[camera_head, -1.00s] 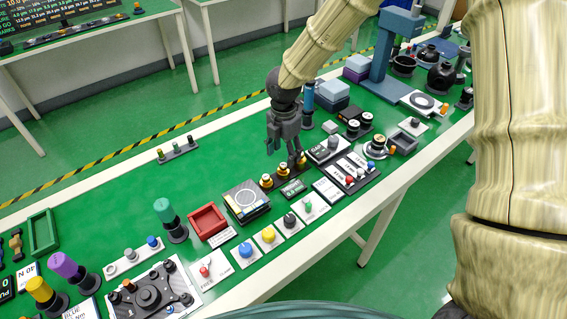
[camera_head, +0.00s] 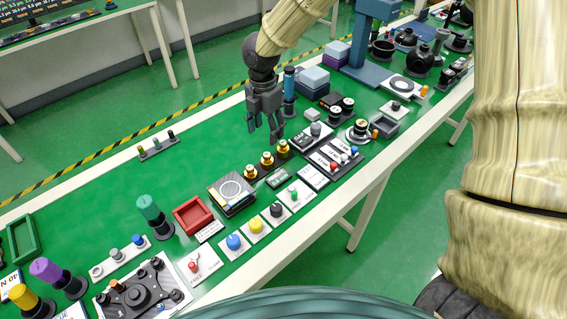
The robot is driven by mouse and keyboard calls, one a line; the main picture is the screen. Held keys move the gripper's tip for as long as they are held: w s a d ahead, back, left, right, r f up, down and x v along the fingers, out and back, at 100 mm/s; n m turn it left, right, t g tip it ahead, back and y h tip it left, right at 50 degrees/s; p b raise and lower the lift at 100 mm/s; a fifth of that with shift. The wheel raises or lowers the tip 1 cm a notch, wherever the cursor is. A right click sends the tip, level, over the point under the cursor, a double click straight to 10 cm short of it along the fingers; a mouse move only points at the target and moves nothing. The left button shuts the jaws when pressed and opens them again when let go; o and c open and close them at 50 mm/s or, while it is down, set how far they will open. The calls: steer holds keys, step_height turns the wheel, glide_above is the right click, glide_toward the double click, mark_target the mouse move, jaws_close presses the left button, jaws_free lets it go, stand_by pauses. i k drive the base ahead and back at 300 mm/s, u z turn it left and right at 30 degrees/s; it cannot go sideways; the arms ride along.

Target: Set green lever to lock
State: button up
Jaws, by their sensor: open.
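A small green lever (camera_head: 293,194) stands on a white plate at the near edge of the green table, right of the black, yellow and blue knobs. My gripper (camera_head: 263,136) is open and empty, pointing down above the table. It appears farther back than the green lever, behind the row of brass-coloured posts (camera_head: 267,159), and apart from it. The lettering on the lever's plate is too small to read, so its lock mark cannot be told.
A black knob (camera_head: 277,210), a yellow knob (camera_head: 256,226) and a blue knob (camera_head: 234,242) line the near edge. A panel with red and blue controls (camera_head: 338,158) lies to the right. Bare green table (camera_head: 195,165) lies left of my gripper.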

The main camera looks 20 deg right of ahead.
mark_target(292, 189)
steer(key=k, duration=0.95)
